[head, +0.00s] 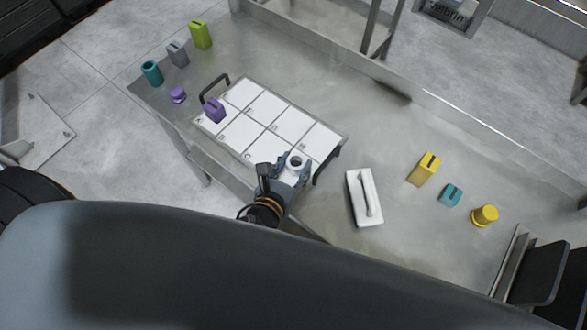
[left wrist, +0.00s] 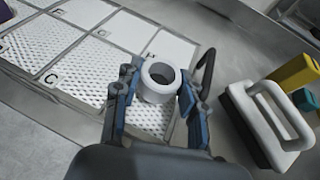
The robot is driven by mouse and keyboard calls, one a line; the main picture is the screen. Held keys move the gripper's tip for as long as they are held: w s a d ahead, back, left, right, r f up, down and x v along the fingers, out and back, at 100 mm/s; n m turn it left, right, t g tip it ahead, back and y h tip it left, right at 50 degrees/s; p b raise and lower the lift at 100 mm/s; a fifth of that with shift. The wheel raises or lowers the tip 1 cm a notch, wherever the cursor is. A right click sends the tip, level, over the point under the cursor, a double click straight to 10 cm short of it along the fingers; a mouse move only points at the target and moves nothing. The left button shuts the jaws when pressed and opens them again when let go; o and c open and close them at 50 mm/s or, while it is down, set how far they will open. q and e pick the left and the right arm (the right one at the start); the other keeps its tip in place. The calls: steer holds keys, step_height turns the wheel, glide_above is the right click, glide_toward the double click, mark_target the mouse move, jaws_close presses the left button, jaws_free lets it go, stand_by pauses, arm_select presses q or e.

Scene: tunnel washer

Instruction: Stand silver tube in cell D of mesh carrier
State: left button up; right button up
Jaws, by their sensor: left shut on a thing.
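The silver tube (head: 295,162), a pale hollow ring-topped piece, is held between the fingers of my left gripper (head: 293,168). In the left wrist view the tube (left wrist: 158,80) looks roughly upright with its open end up, and my left gripper (left wrist: 155,92) is shut on its sides. The white mesh carrier (head: 291,122) has labelled cells in two rows and dark end handles; it also shows in the left wrist view (left wrist: 88,50). The tube is over the near-row cell right of cell C (left wrist: 50,78). That cell's letter is hidden, and I cannot tell whether the tube touches its floor.
A purple block (head: 213,110) stands in the carrier's left end. A white handled tool (head: 364,198) lies right of the carrier. Yellow (head: 424,169) and teal (head: 451,195) pieces stand farther right. Teal (head: 151,73), grey (head: 177,53) and green (head: 200,35) pieces stand at far left.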

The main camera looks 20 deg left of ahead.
arm_select(q)
step_height(320, 180, down, 2)
steer(key=shift+s+f, duration=0.1)
steer(key=shift+f, duration=0.1)
arm_select(e)
steer(key=shift+a+f, duration=0.2)
steer(key=shift+a, duration=0.1)
arm_select(q)
steer(key=shift+f, duration=0.1)
steer(key=o, duration=0.9)
arm_select(e)
steer(key=shift+a+f, duration=0.1)
steer(key=shift+a, duration=0.1)
